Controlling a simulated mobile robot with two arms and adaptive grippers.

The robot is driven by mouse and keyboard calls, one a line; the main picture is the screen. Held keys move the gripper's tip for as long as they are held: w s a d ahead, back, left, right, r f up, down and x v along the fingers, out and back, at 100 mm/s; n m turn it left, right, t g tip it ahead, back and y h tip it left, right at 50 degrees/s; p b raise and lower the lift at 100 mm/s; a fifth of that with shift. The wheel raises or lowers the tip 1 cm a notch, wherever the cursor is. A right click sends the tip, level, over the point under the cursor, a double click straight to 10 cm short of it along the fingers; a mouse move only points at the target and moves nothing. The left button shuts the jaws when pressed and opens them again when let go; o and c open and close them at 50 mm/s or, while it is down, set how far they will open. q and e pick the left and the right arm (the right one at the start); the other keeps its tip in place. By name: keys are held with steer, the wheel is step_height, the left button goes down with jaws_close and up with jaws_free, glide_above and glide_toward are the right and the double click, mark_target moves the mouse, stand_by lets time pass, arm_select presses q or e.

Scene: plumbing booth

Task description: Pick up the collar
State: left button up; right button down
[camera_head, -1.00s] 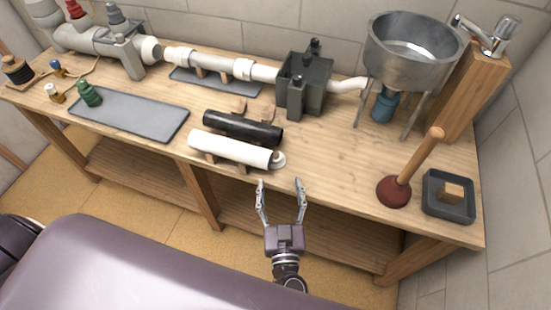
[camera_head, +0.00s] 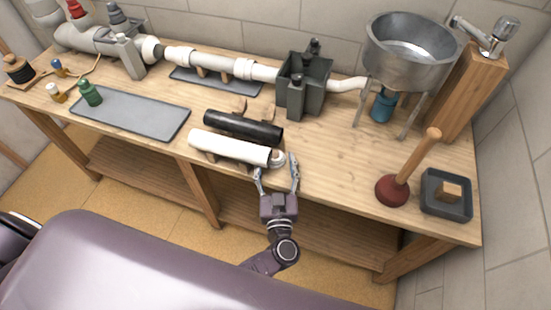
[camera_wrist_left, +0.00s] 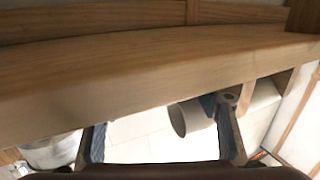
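A small white ring, which looks like the collar (camera_head: 278,157), is at the right end of the white pipe (camera_head: 228,147) near the table's front edge. I cannot tell whether it is around the pipe's end or beside it. My left gripper (camera_head: 276,172) is open, with its fingertips close to the ring, one on each side of its front. Touching is not clear. In the left wrist view, my two fingers (camera_wrist_left: 163,138) are spread, and a pale hollow cylinder end (camera_wrist_left: 190,118) shows near the right finger. My right gripper is not in view.
A black pipe (camera_head: 243,127) lies behind the white one. A plunger (camera_head: 393,190) and a dark square tray (camera_head: 430,203) stand to the right. A grey mat (camera_head: 130,113) lies at the left. The wooden tabletop (camera_head: 335,160) is clear right of the ring.

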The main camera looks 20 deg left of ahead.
arm_select(q)
steer(key=c, duration=0.9)
steer(key=shift+o, duration=0.2)
steer(key=b+v, duration=0.2)
steer(key=v, duration=1.6)
